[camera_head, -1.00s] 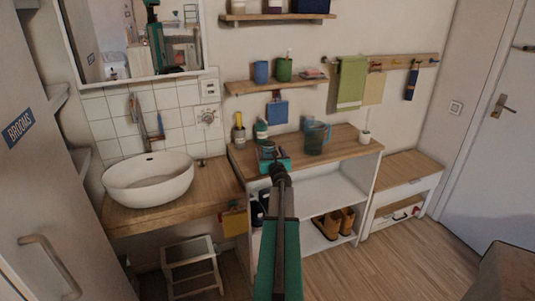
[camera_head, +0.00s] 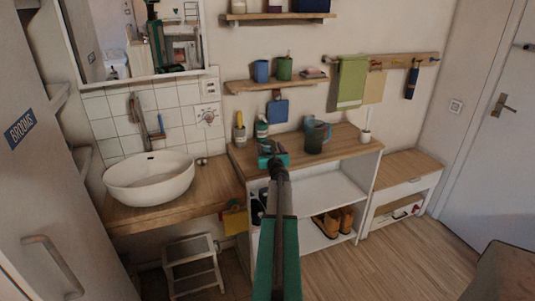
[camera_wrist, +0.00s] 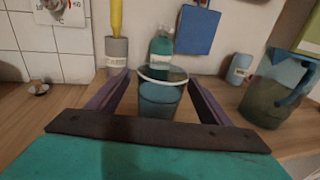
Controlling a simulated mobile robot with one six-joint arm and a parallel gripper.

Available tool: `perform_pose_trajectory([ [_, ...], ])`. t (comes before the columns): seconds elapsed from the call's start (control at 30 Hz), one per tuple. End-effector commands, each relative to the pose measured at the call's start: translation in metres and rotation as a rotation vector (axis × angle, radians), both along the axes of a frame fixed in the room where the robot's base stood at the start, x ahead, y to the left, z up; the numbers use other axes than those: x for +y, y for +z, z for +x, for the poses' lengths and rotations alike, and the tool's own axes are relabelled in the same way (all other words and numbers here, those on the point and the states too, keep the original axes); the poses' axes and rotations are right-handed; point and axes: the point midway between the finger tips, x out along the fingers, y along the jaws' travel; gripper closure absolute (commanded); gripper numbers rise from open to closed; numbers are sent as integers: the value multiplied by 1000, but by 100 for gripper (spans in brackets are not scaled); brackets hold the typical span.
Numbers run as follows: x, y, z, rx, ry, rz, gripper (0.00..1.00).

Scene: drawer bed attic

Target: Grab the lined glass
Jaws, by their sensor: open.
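A blue-grey, see-through glass with a pale rim line (camera_wrist: 162,92) stands upright on the wooden counter in the wrist view. My gripper (camera_wrist: 158,82) is open, with one dark finger to the left of the glass and one to the right. The glass is between the fingers, and I cannot tell whether either touches it. In the head view my gripper (camera_head: 273,154) is low over the left part of the wooden-topped shelf unit. There the glass is not clearly visible behind my gripper.
A teal bottle (camera_wrist: 160,50) and a grey holder with a yellow item (camera_wrist: 117,50) stand behind the glass. A dark pitcher (camera_head: 316,136) stands to its right. A blue board (camera_head: 277,111) hangs behind. A white basin (camera_head: 150,180) is at the left.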

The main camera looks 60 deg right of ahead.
Motion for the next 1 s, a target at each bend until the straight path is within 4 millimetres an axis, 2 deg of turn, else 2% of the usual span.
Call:
perform_pose_trajectory([
  [0.07, 0, 0, 0, 0, 0, 0, 30],
  [0.33, 0, 0, 0, 0, 0, 0, 75],
  [0.73, 0, 4, -1, -1, 0, -1, 75],
  [1.0, 0, 24, -1, -1, -1, -2, 75],
])
